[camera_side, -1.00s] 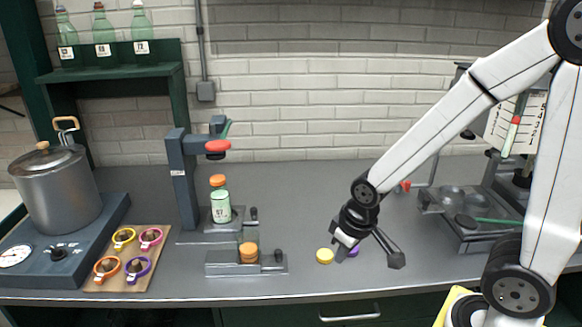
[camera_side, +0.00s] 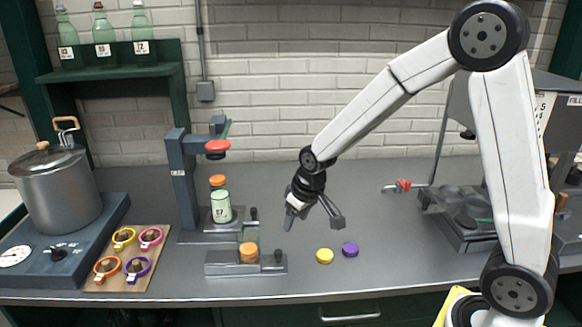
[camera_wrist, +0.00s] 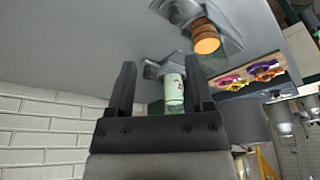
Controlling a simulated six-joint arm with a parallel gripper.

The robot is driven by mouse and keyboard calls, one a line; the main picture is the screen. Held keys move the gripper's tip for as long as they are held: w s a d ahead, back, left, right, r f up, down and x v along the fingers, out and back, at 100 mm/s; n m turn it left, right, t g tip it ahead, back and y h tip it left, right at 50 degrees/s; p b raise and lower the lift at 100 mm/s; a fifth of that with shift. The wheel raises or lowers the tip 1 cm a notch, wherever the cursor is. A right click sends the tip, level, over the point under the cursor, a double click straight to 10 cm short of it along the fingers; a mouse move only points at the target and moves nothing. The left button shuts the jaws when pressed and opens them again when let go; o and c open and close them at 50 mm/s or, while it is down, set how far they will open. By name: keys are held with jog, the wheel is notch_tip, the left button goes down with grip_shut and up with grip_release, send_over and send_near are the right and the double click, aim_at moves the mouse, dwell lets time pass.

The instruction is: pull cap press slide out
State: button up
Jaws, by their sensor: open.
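The cap press (camera_side: 183,180) is a dark blue-grey column with a red-tipped head (camera_side: 217,146) on its arm. At its foot lies a grey slide (camera_side: 208,238) with a black knob (camera_side: 254,213) at its right end. A pale green jar (camera_side: 221,207) labelled 17 stands upright on the slide, below the press head; an orange cap (camera_side: 217,181) shows above it. My gripper (camera_side: 314,220) is open and empty, in the air to the right of the slide. In the wrist view the jar (camera_wrist: 174,92) appears between the open fingers, some distance beyond them.
A grey holder (camera_side: 225,264) with stacked orange caps (camera_side: 249,253) and a black knob stands in front of the press. A yellow cap (camera_side: 325,256) and a purple cap (camera_side: 350,249) lie on the counter. Coloured rings on a board (camera_side: 120,278) and a pot (camera_side: 55,185) are left.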

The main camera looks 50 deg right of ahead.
jog(key=t, duration=0.1)
send_near(254, 209)
jog(key=f, duration=0.1)
jog(key=shift+w+f, duration=0.25)
jog(key=shift+x, duration=3.85)
jog(key=shift+w, duration=0.1)
jog(key=shift+c, duration=0.2)
grip_shut()
